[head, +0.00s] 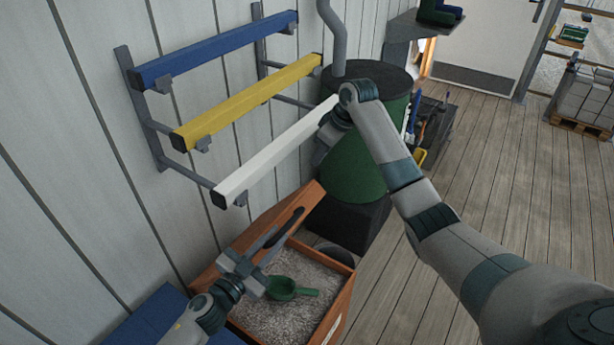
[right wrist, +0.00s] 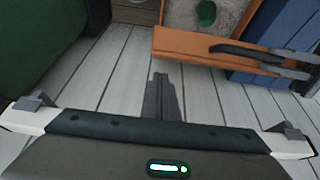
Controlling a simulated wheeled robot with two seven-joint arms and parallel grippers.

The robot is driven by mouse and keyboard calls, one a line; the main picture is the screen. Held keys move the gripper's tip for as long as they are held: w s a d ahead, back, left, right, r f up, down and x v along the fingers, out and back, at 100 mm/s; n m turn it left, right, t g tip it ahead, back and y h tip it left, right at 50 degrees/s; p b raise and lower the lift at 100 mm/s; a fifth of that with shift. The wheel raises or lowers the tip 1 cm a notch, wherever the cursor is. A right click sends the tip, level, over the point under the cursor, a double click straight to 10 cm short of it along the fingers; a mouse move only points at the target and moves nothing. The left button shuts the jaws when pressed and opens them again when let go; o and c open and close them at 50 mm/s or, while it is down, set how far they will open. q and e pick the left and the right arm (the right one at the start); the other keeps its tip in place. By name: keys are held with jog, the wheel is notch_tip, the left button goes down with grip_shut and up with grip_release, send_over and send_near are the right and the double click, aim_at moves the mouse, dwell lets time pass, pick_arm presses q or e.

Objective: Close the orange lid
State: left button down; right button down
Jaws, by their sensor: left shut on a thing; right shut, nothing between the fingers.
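The orange lid (head: 305,200) stands raised and tilted at the wall side of an orange box (head: 340,310). The box holds grey grit (head: 270,318) and a green scoop (head: 290,291). My left gripper (head: 276,238) is shut on the lid's dark handle (right wrist: 240,52). My right gripper (head: 322,150) is shut and empty, above and beyond the lid near the white beam. Its closed fingers show in the right wrist view (right wrist: 160,85), apart from the lid.
A wall rack carries blue (head: 215,48), yellow (head: 250,100) and white (head: 275,150) beams just above the lid. A green drum-like stove (head: 355,175) on a dark base stands behind the box. A blue object (head: 150,318) lies at lower left.

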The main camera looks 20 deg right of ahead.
aim_at(307, 184)
pick_arm(q)
jog(key=shift+w+a+f, duration=0.1)
jog(key=shift+a+f, duration=0.05)
jog(key=shift+f, duration=0.1)
pick_arm(e)
jog(key=shift+f, duration=0.1)
jog(key=shift+x, duration=5)
jog(key=shift+s, duration=0.1)
